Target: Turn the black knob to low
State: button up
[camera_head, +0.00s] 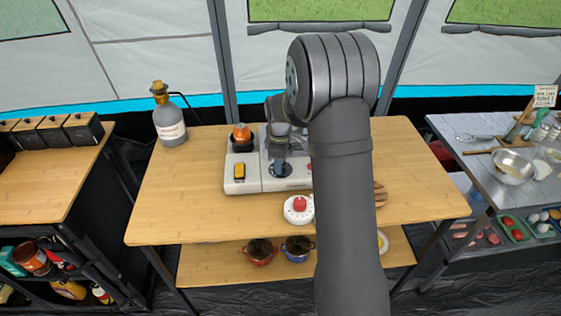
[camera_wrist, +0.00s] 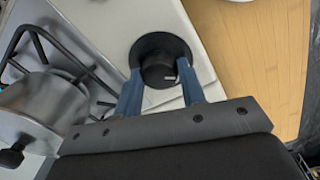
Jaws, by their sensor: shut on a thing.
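The black knob (camera_wrist: 158,68) sits on a dark round base on the light panel of the stove (camera_head: 240,185). It has a small white mark, seen in the wrist view at the lower right of its top. My gripper (camera_wrist: 160,85) has its two blue-grey fingers on either side of the knob, shut on it. In the head view my gripper (camera_head: 280,165) points down at the front of the stove, and my arm hides the stove's right part. The setting labels around the knob cannot be read.
A yellow-orange switch (camera_head: 239,171) is on the stove's left front. A white timer with a red top (camera_head: 299,208) stands just in front of the stove. A grey gas bottle (camera_head: 170,120) stands at the back left. The table's left side (camera_head: 180,195) is clear.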

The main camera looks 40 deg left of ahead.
dwell(0.4)
jog(key=o, duration=1)
jog(key=r, duration=1.1)
jog(key=s+r, duration=0.1)
jog(key=r, duration=0.5)
jog(key=shift+d+r, duration=0.2)
jog(key=f, duration=1.1)
jog(key=w+f, duration=0.1)
jog(key=f, duration=0.5)
jog(key=shift+a+f, duration=0.2)
jog(key=shift+f, duration=0.05)
jog(key=shift+r, duration=0.1)
